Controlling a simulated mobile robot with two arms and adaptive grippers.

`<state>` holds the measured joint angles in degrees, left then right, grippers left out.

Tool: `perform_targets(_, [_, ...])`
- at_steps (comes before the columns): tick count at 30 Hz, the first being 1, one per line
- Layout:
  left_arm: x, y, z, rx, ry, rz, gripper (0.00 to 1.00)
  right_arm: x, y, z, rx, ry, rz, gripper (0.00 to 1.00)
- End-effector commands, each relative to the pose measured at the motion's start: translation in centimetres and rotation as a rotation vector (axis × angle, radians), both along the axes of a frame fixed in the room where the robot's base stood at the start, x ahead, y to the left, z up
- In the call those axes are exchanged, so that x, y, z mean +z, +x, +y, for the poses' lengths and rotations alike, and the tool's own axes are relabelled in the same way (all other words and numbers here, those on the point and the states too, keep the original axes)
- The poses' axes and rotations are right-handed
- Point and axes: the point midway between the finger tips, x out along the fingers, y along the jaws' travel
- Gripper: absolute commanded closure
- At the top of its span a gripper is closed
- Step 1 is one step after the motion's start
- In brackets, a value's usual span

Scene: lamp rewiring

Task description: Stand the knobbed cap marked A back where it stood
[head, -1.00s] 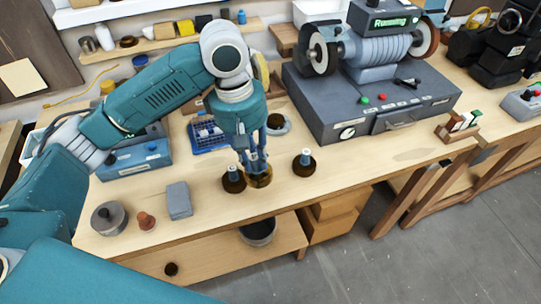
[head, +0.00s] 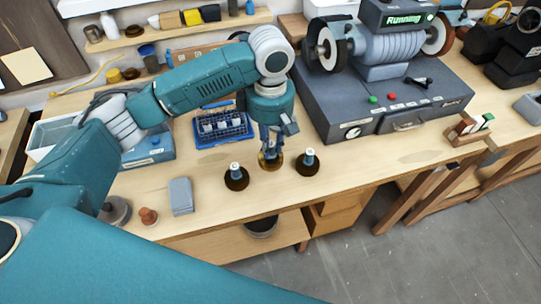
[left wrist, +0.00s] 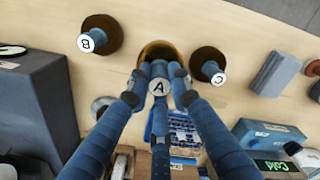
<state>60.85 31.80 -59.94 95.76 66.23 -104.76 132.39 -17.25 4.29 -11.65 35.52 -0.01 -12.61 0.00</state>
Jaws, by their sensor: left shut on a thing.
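My left gripper (head: 270,150) is shut on the knobbed cap marked A, whose white lettered top shows in the left wrist view (left wrist: 158,88). The cap's round brass-brown lower part (head: 270,163) shows below the fingers in the head view. The fingers hide much of its knob. I cannot tell whether it touches the bench or hangs just above it. The cap marked B (left wrist: 92,40) stands to the right of it in the head view (head: 308,163), and the cap marked C (left wrist: 209,70) to its left (head: 236,177). My right gripper is not in view.
A grey block (head: 181,196) and a small reddish-brown knob (head: 148,216) lie left on the bench. A blue rack (head: 222,131) is behind the caps. A large grey machine reading "Running" (head: 380,105) stands at the back right. Bare bench (head: 370,155) lies right of cap B.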

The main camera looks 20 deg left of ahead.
Motion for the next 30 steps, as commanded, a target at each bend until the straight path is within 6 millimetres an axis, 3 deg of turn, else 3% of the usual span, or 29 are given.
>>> perform_targets(4, [-1.5,0.0,0.0,0.001,0.000,0.000,1.00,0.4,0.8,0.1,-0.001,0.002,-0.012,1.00])
perform_targets(15, [-5.9,0.0,0.1,0.000,0.001,0.001,1.00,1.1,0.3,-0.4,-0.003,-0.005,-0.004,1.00])
perform_targets(26, [-6.1,0.0,0.0,-0.001,-0.001,0.000,1.00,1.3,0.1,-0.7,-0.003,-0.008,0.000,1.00])
perform_targets(27, [-6.2,0.0,0.0,-0.001,-0.001,-0.001,0.72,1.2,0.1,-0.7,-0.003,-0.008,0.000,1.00])
perform_targets(29, [-6.2,0.0,0.0,-0.001,0.000,-0.001,0.62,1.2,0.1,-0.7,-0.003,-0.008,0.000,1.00])
perform_targets(30, [-6.2,0.0,0.0,-0.001,0.000,-0.001,0.62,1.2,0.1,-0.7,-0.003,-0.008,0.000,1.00])
